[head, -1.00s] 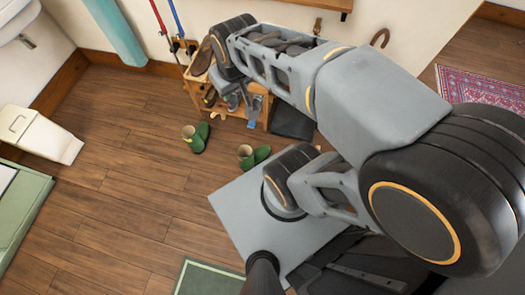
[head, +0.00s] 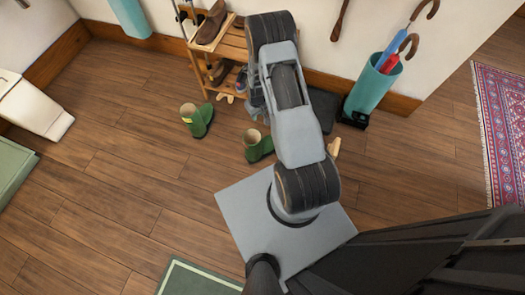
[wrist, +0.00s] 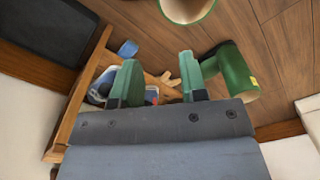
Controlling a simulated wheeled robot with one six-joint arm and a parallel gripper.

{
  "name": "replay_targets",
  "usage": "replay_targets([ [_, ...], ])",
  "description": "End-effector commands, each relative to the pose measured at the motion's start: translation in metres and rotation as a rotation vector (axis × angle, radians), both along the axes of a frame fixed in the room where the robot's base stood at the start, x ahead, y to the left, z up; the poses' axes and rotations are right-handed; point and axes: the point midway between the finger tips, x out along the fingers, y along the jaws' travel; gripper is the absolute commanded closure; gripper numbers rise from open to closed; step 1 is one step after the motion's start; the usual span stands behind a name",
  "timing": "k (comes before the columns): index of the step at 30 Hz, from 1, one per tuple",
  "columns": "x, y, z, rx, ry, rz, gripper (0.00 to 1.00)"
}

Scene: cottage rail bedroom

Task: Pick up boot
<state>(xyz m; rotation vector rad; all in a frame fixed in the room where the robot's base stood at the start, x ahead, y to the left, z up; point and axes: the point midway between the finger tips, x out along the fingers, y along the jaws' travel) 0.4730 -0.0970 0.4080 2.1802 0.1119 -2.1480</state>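Two green boots stand on the wooden floor in front of the shoe rack. The left boot (head: 197,121) has a yellow mark and shows right of my fingers in the wrist view (wrist: 236,72). The right boot (head: 257,147) is close beside my arm. Its open top (wrist: 187,9) is cut by the upper edge of the wrist view. My gripper (wrist: 160,82) is open, with a clear gap between its green-tipped fingers and nothing held. In the head view my arm mostly hides it, near the rack's right side.
A wooden shoe rack (head: 232,43) with brown shoes (head: 212,22) stands against the wall. A dark mat (head: 318,108) lies to its right, then a teal umbrella stand (head: 369,88). A white bin (head: 33,108) is at far left. The floor left of the boots is clear.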

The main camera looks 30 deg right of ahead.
Motion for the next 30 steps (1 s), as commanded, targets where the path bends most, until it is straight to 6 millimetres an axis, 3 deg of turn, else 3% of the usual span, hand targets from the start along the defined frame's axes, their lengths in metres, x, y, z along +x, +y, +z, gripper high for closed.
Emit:
replay_targets([
  [1, -0.003, -0.001, -0.019, 0.002, 0.008, 0.001, 0.61],
  [15, -0.009, -0.002, -0.106, 0.004, 0.018, 0.007, 0.61],
  [30, -0.009, -0.001, -0.138, 0.003, 0.016, 0.007, 0.61],
])
